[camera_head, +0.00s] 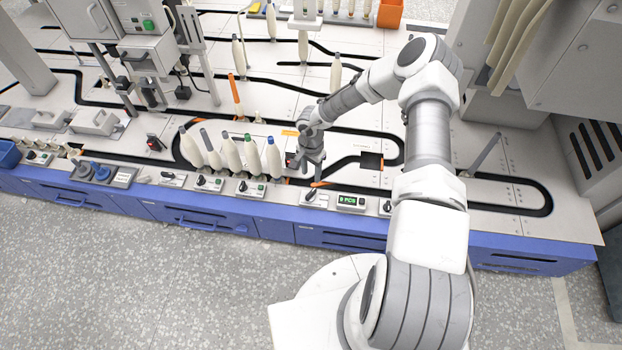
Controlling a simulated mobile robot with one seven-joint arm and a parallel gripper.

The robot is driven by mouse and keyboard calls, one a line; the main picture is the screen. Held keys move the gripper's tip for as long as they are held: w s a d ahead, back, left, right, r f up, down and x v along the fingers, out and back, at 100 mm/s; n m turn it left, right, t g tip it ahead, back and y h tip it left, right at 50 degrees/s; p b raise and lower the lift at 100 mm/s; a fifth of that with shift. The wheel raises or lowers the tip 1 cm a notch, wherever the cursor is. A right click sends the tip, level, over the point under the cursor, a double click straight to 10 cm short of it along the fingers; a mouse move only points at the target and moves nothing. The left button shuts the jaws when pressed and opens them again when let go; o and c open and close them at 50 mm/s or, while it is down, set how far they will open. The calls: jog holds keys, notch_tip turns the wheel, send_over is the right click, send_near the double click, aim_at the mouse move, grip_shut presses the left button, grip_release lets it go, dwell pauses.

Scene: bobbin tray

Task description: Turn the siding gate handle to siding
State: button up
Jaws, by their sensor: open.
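My gripper (316,176) points down over the front part of the track table, to the right of a row of bobbins. Its jaws are open, though the fingers look small here. A small orange piece (320,184) shows right at the fingertips, beside the black track. I cannot tell whether it is the siding gate handle or whether the fingers touch it. A panel with a black knob (310,196) is just below the gripper on the front edge. No label is readable, so the handle's setting cannot be told. A small red part (290,160) shows left of my gripper.
Several upright bobbins (230,152) stand close left of my gripper. A green counter display (351,201) is to its right on the front edge. A dark square opening (371,160) lies right of the gripper. An orange upright lever (235,92) stands farther back.

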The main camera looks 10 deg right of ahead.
notch_tip(320, 180, up, 6)
jog(key=shift+f+p, duration=0.1)
jog(key=shift+p, duration=0.65)
